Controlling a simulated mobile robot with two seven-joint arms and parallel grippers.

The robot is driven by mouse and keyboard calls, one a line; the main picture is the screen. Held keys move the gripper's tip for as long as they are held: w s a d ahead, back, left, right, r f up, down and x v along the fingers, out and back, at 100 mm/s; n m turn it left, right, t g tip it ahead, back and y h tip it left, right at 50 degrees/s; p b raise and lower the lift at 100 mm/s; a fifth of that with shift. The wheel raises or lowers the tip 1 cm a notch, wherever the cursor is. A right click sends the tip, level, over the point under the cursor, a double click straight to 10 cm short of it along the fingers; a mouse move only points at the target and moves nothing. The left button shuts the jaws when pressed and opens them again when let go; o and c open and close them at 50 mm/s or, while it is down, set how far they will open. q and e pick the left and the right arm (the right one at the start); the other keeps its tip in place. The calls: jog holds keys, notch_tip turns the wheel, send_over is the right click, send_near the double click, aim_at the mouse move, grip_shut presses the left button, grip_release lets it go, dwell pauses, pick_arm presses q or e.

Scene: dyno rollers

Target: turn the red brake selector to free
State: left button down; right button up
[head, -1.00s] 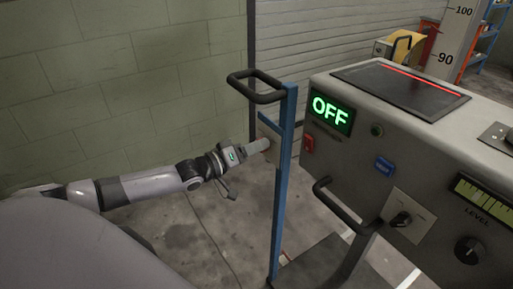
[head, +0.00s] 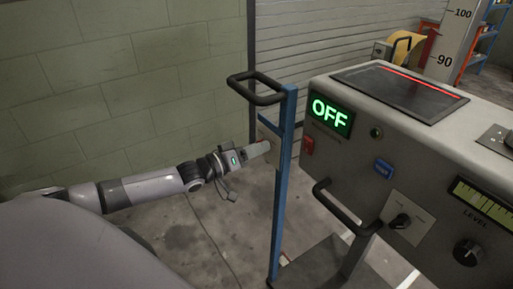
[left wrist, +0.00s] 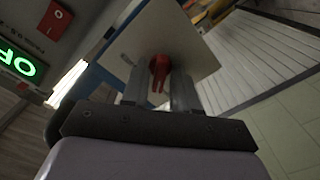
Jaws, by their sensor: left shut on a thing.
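The red brake selector (left wrist: 158,72) shows in the left wrist view, on a pale square plate (left wrist: 203,55). My left gripper (left wrist: 162,92) is shut on the selector, with one finger on each side of it. In the head view my left gripper (head: 262,148) reaches the plate behind the blue post (head: 283,180). The selector is mostly hidden there by the gripper and post. The plate's markings cannot be read. My right gripper is not in view.
A grey console with a green OFF display (head: 330,115), a red switch (head: 308,145), a blue button (head: 384,168) and knobs stands to the right. Black handles (head: 256,87) stick out near the post.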

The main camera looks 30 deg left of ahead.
pick_arm(q)
jog(key=shift+d+f+m+p, duration=0.1)
jog(key=shift+m+p, duration=0.65)
jog(key=shift+m, duration=7.45)
jog(key=c, duration=1.2)
grip_release()
jog(key=shift+o, duration=0.2)
jog(key=v, duration=0.7)
jog(key=shift+s, duration=0.15)
